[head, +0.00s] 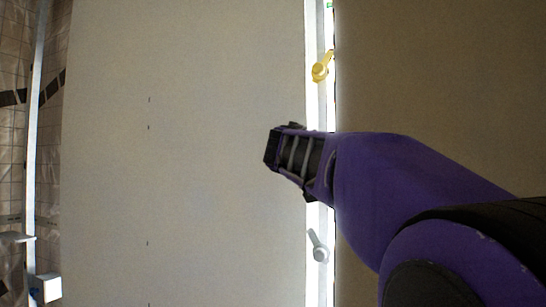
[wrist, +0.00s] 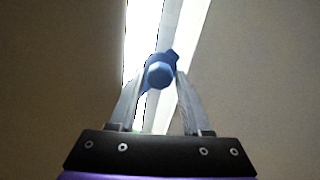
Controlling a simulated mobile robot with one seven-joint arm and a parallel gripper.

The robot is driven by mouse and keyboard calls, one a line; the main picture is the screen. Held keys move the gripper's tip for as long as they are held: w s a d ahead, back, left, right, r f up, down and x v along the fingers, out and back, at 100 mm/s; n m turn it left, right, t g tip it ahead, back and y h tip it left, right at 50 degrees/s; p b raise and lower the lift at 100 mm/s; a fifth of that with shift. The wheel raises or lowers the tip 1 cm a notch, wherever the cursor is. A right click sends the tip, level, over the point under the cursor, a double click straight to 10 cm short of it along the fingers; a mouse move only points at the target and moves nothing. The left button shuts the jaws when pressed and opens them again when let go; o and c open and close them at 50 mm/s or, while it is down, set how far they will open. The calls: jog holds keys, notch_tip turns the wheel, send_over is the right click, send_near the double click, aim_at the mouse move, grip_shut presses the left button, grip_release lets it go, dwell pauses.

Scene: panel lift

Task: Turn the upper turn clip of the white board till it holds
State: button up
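The white board (head: 190,150) fills the left and middle of the head view, its right edge along a bright strip. A yellow turn clip (head: 320,71) sits high on the strip, its arm tilted up and right. A pale grey turn clip (head: 319,252) sits low, its arm tilted up and left. My gripper (head: 285,148) is between these two in height, in front of the board's edge. In the wrist view a blue turn clip (wrist: 160,73) shows between the tips of my open gripper (wrist: 160,82). Contact cannot be told. My arm hides this clip in the head view.
A brown-grey panel (head: 440,90) lies right of the bright strip (head: 321,110). A tiny green piece (head: 330,4) shows at the top edge. At far left stand a pale post (head: 33,140) and a white block (head: 47,287) beside a tiled, sheeted wall.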

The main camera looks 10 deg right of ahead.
grip_shut()
jog(key=shift+n, duration=0.3)
jog(key=n+p, duration=0.1)
jog(key=n, duration=2.2)
jog(key=shift+f, duration=0.1)
jog(key=shift+n, duration=0.3)
jog(key=shift+o, duration=0.6)
grip_release()
